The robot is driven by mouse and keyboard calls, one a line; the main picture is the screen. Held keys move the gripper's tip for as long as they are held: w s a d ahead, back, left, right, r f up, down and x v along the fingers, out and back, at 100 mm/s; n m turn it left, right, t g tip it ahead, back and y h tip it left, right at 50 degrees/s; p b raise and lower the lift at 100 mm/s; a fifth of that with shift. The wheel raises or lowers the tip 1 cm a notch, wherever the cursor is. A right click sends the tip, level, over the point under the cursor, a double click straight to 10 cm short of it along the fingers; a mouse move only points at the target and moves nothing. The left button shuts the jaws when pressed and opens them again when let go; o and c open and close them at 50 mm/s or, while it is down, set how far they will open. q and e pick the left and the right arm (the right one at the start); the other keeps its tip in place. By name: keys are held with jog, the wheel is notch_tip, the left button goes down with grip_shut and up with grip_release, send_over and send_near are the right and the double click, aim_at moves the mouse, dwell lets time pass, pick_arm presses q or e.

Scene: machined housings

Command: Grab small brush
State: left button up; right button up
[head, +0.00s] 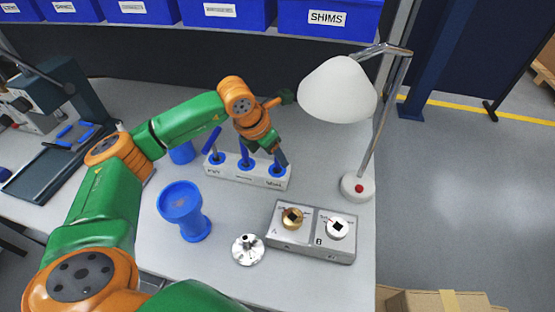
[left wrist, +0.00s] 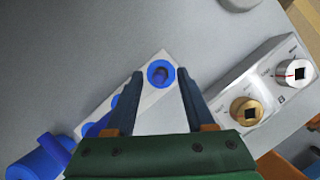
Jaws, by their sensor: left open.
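A light grey rack (head: 232,174) holds three blue-handled brushes in a row in blue collars. The left brush (head: 211,139) leans; the middle brush (head: 244,154) stands more upright. The right brush (head: 277,170) is partly hidden by my left gripper (head: 267,155). The labels on the rack are too small to read surely, so I cannot tell which is the small brush. In the left wrist view the left gripper (left wrist: 160,78) is open and empty, its fingertips either side of the end brush (left wrist: 161,74); I see no contact. My right gripper is not in view.
A blue cup-shaped stand (head: 183,205) and a silver flanged part (head: 248,249) stand in front of the rack. A grey fixture (head: 312,243) with a brass and a silver part is right. A white lamp (head: 338,90) overhangs the right. Blue bins (head: 327,17) line the back shelf.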

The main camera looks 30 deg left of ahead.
pick_arm(q)
jog(key=shift+x, duration=1.05)
grip_shut()
jog(key=shift+r, duration=0.1)
